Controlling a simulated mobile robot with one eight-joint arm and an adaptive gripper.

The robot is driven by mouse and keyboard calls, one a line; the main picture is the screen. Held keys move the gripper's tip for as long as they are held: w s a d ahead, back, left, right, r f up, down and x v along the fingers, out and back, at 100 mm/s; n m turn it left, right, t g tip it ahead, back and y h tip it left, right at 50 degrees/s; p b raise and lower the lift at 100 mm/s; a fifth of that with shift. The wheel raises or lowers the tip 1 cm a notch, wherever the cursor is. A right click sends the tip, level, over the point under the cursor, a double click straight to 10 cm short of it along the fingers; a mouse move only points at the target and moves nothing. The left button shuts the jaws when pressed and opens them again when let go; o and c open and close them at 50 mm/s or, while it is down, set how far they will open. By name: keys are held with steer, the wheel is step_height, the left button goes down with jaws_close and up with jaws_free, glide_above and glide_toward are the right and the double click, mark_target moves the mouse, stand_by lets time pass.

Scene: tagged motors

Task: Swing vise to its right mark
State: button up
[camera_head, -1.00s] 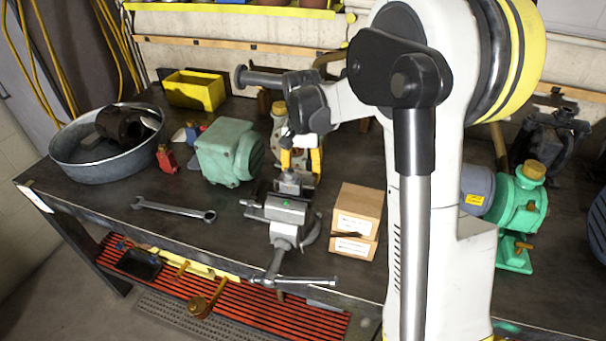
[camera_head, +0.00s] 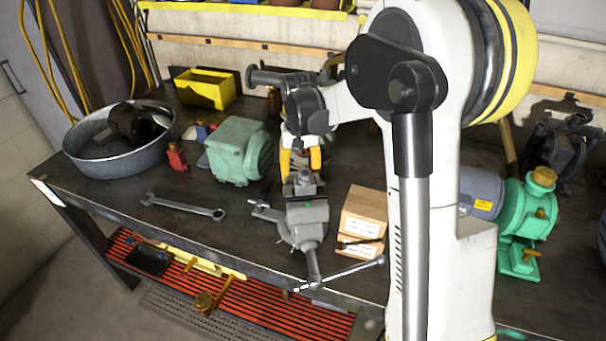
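The grey vise (camera_head: 304,215) stands near the bench's front edge, in the middle of the head view. Its front end and long bar handle (camera_head: 340,278) point toward the front and slightly right. A small green dot shows on its top. My gripper (camera_head: 301,172) points down at the rear end of the vise, its yellow fingers apart, one to each side. I cannot tell whether the fingers press on the vise. The vise's base and any marks beside it are hidden or too small to make out.
Cardboard boxes (camera_head: 362,218) stand close to the vise's right. A wrench (camera_head: 183,206) lies to the left, and a green motor (camera_head: 238,151) stands behind left. A metal basin (camera_head: 90,160) and yellow bin (camera_head: 205,89) are farther left. A green pump (camera_head: 527,222) stands right of my arm.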

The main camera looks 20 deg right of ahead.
steer(key=shift+a+n, duration=0.2)
steer(key=shift+n, duration=0.1)
stand_by(0.4)
steer(key=o, duration=1.4)
step_height(320, 180, up, 12)
steer(key=s+a+f+n+t+b, duration=0.1)
steer(key=s+a+f+t, duration=0.1)
steer(key=s, duration=0.5)
steer(key=s+a+f+n+t+b, duration=0.1)
steer(key=s+a+t, duration=0.1)
steer(key=s, duration=0.5)
steer(key=s+a+f+t+b, duration=0.1)
steer(key=s+a+f+t, duration=0.1)
steer(key=s, duration=0.6)
steer(key=shift+a+f+n+t+b, duration=0.2)
steer(key=shift+a+t, duration=0.1)
steer(key=shift+a, duration=0.2)
steer(key=shift+a+f+n+t+b, duration=0.2)
steer(key=shift+a+t, duration=0.1)
steer(key=shift+a, duration=0.2)
